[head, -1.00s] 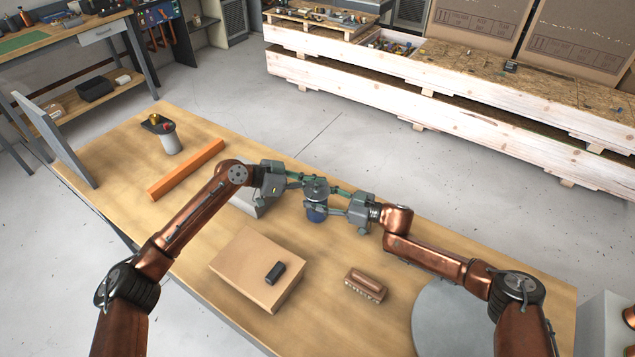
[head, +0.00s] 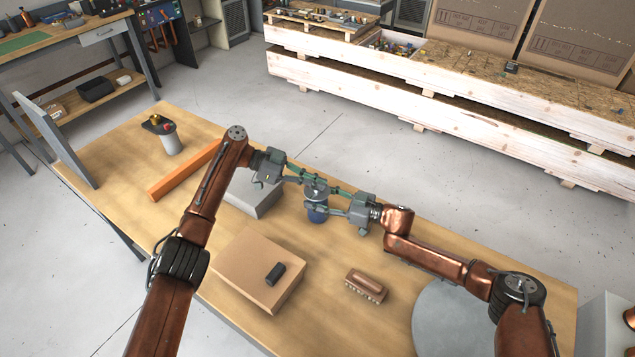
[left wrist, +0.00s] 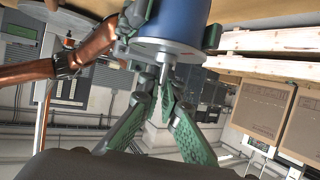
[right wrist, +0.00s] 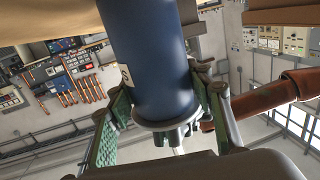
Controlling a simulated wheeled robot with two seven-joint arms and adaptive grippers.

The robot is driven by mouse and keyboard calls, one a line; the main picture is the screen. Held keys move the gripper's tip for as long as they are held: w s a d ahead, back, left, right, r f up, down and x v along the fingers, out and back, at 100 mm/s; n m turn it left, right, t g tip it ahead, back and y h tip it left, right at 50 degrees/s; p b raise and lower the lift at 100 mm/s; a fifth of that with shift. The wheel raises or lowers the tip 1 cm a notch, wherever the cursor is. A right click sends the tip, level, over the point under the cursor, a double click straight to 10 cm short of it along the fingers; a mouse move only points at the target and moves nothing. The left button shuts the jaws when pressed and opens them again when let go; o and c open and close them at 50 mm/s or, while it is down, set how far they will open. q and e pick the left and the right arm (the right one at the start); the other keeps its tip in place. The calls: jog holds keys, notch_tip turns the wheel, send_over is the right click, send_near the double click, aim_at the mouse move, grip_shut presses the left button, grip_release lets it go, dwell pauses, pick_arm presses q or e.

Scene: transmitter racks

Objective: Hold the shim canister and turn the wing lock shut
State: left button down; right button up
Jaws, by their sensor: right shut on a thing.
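The shim canister (head: 317,212) is a dark blue cylinder with a grey lid, upright near the far edge of the table. It also shows in the left wrist view (left wrist: 178,18) and the right wrist view (right wrist: 148,55). My right gripper (head: 325,205) is shut around its upper part, a finger on each side. The wing lock (left wrist: 147,76) stands out from the middle of the lid, partly hidden by my left fingers. My left gripper (left wrist: 166,98) is at the lock, fingertips close together. I cannot tell whether they grip it.
A grey block (head: 257,195) lies just left of the canister. A cardboard box (head: 250,262) bears a small black cylinder (head: 275,273). A brown brush (head: 367,285), an orange bar (head: 185,170) and a grey round plate (head: 440,320) lie around on the table.

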pick_arm(q)
jog(key=shift+a+f, duration=0.15)
jog(key=shift+f, duration=0.1)
dwell(0.3)
jog(key=c, duration=2.6)
grip_release()
jog(key=o, duration=0.4)
jog(key=shift+s+r, duration=0.1)
jog(key=shift+r, duration=0.05)
jog(key=shift+o, duration=0.2)
jog(key=v, duration=0.7)
jog(key=shift+o, duration=0.2)
jog(key=shift+a, duration=0.1)
